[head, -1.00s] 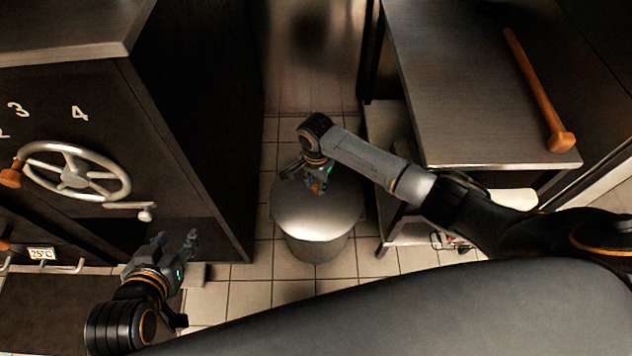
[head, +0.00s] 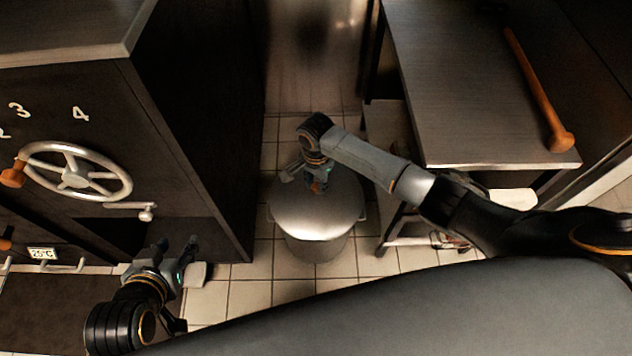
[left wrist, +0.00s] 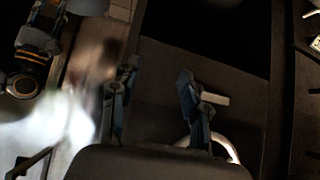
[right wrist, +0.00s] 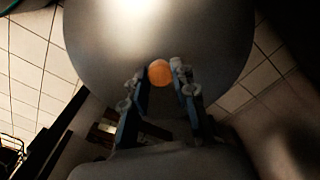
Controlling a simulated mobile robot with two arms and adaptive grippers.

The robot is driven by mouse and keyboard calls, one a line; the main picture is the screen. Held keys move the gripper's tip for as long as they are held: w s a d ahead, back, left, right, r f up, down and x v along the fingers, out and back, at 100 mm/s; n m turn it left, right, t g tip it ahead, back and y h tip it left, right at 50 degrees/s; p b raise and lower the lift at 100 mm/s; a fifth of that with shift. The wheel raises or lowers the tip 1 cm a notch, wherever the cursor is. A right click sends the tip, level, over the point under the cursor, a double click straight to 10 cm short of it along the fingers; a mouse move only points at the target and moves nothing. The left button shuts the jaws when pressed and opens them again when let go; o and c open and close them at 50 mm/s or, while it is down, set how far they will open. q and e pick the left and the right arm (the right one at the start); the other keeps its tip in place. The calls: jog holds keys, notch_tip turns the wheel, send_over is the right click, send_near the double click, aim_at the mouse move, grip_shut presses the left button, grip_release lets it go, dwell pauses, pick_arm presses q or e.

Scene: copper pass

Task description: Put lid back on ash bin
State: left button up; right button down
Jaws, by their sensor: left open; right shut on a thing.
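The ash bin (head: 318,248) is a grey metal bin standing on the tiled floor. Its round grey lid (head: 312,217) covers the top in the head view; I cannot tell whether it is fully seated. My right gripper (head: 316,184) is over the lid. In the right wrist view the lid (right wrist: 158,50) fills the upper picture, and an orange knob (right wrist: 160,72) sits at the tips of my right gripper (right wrist: 162,82), which is shut on it. My left gripper (head: 188,250) is open and empty by the dark cabinet. It also shows in the left wrist view (left wrist: 155,92).
A dark cabinet (head: 200,120) with a metal handwheel (head: 75,172) stands left of the bin. A steel table (head: 460,90) with a wooden-handled tool (head: 538,90) stands to the right. Tiled floor (head: 290,290) is free in front of the bin.

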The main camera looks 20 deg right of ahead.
pick_arm(q)
jog(key=shift+s+a+f, duration=0.1)
jog(key=shift+s+f, duration=0.1)
jog(key=shift+s, duration=0.15)
dwell(0.3)
jog(key=shift+s+a+f+g, duration=0.1)
jog(key=shift+s+f+g, duration=0.1)
jog(key=shift+g, duration=0.2)
jog(key=shift+s, duration=0.1)
jog(key=shift+s+a+f, duration=0.1)
jog(key=shift+s+f, duration=0.05)
jog(key=shift+s, duration=0.1)
pick_arm(e)
jog(key=shift+f, duration=0.1)
pick_arm(q)
jog(key=shift+s+a+f+g+y+p, duration=0.15)
jog(key=shift+s+f+g+p, duration=0.1)
jog(key=shift+s, duration=0.1)
jog(key=shift+s+a+f+g+y+p, duration=0.1)
jog(key=shift+s+g+y+p, duration=0.05)
jog(key=shift+s+g, duration=0.15)
dwell(0.5)
jog(key=shift+s+f, duration=0.1)
jog(key=shift+s, duration=0.15)
jog(key=shift+s+a+f+g, duration=0.1)
jog(key=shift+s+g, duration=0.05)
jog(key=shift+g, duration=0.1)
jog(key=shift+s+a+f, duration=0.1)
jog(key=shift+s+a, duration=0.05)
jog(key=shift+s, duration=0.15)
